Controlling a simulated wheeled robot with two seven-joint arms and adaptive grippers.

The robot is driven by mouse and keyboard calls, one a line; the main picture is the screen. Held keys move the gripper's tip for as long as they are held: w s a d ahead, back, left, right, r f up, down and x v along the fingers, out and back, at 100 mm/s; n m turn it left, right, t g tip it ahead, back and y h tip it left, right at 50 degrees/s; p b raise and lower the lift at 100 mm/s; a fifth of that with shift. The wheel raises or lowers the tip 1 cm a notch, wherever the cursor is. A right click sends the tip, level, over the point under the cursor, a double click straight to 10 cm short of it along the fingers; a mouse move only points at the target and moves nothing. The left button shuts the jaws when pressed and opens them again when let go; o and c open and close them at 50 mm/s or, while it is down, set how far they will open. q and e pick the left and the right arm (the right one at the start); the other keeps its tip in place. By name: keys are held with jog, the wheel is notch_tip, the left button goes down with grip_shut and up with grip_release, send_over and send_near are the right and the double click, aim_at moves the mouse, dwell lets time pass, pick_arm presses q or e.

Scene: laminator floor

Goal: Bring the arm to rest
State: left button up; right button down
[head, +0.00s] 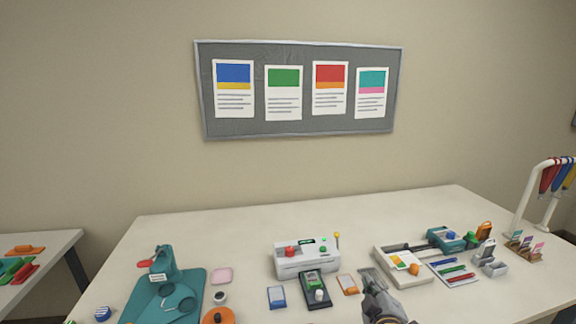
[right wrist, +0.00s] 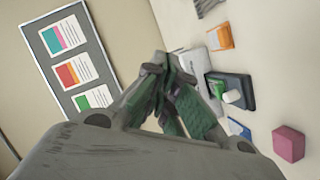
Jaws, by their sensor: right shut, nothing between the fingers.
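My right gripper (head: 372,278) rises from the bottom edge of the head view, right of the middle, over the front of the table (head: 205,235). Its fingers are shut with nothing between them. In the right wrist view the closed fingers (right wrist: 168,68) show in the middle, in front of the white laminator and the wall. My left gripper does not show.
A white laminator (head: 305,262) stands mid-table with a dark device (head: 314,287) in front. An orange-topped card (head: 347,284) lies just left of my gripper. A white tray (head: 403,276) stands to its right. A teal press (head: 162,272) is at left. The table's back strip is clear.

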jog(key=s+f+m+g+y, duration=0.1)
jog(key=s+f+m+g, duration=0.3)
jog(key=s+f+g, duration=0.5)
jog(key=s+f+m+g+y, duration=0.1)
jog(key=s+f+m+g, duration=0.25)
jog(key=s+f, duration=1.05)
jog(key=f, duration=1.2)
jog(key=s+f, duration=0.2)
jog(key=f, duration=1.3)
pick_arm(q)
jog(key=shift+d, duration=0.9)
pick_arm(e)
jog(key=s+d+f, duration=0.2)
jog(key=s+f, duration=0.7)
jog(key=s, duration=0.2)
jog(key=s+d+f+g, duration=0.1)
jog(key=s+d+f, duration=0.1)
jog(key=s+f, duration=0.8)
jog(key=shift+s+d, duration=0.3)
jog(key=shift+s, duration=0.3)
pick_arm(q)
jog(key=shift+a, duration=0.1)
pick_arm(e)
jog(key=shift+f, duration=0.1)
